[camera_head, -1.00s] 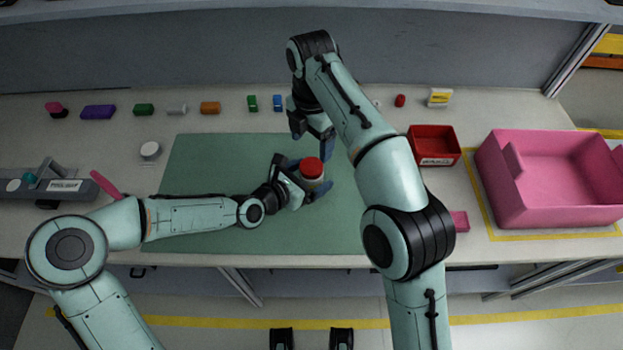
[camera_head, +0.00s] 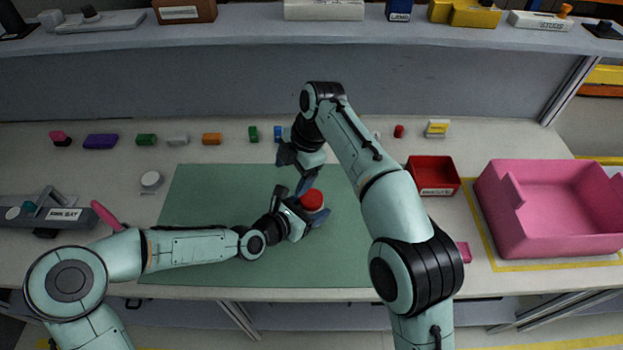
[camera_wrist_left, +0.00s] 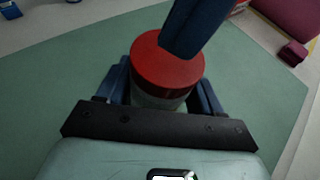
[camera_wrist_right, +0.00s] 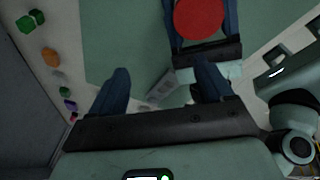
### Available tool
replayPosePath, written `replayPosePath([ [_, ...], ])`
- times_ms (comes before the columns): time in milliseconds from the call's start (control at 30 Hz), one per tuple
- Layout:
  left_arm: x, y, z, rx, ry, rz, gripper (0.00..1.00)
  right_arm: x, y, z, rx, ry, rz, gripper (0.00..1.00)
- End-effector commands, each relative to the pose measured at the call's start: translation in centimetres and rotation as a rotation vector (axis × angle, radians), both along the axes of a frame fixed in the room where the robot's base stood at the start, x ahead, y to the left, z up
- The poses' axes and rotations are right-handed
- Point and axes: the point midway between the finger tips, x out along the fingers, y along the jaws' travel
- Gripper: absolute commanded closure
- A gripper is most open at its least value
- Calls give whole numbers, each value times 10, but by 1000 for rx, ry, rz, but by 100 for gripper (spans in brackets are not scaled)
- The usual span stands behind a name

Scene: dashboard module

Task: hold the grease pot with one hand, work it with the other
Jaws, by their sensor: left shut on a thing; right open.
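The grease pot has a round red lid (camera_head: 312,199) and a pale body (camera_wrist_left: 160,101). It stands upright over the green mat; I cannot tell whether it touches the mat. My left gripper (camera_head: 304,211) is shut around the pot's body, below the lid. My right gripper (camera_head: 296,172) is open and empty, just behind the pot in the head view. One of its dark blue fingers (camera_wrist_left: 200,25) partly covers the lid in the left wrist view. In the right wrist view, the lid (camera_wrist_right: 200,15) is at the top edge, beyond the spread fingers (camera_wrist_right: 162,80).
The green mat (camera_head: 210,190) is mostly clear. Several small coloured blocks, such as an orange one (camera_head: 212,139), line the back. A red tray (camera_head: 433,176) and a pink bin (camera_head: 549,210) stand right. A grey fixture (camera_head: 45,212) and a white round thing (camera_head: 151,180) are left.

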Motion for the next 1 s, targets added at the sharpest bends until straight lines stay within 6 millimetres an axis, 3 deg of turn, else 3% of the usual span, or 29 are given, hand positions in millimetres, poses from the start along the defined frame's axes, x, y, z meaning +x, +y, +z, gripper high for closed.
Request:
replayPosePath([
  [200, 0, 0, 0, 0, 0, 0, 100, 35, 32, -8, 396, 151, -554, 20],
  [300, 0, 0, 0, 0, 0, 0, 100, 34, 38, -8, 431, 270, -751, 20],
  [600, 0, 0, 0, 0, 0, 0, 100, 7, 38, -12, 247, 531, -1195, 20],
  [1000, 0, 0, 0, 0, 0, 0, 100, -14, 10, -6, -9, 624, -1923, 20],
])
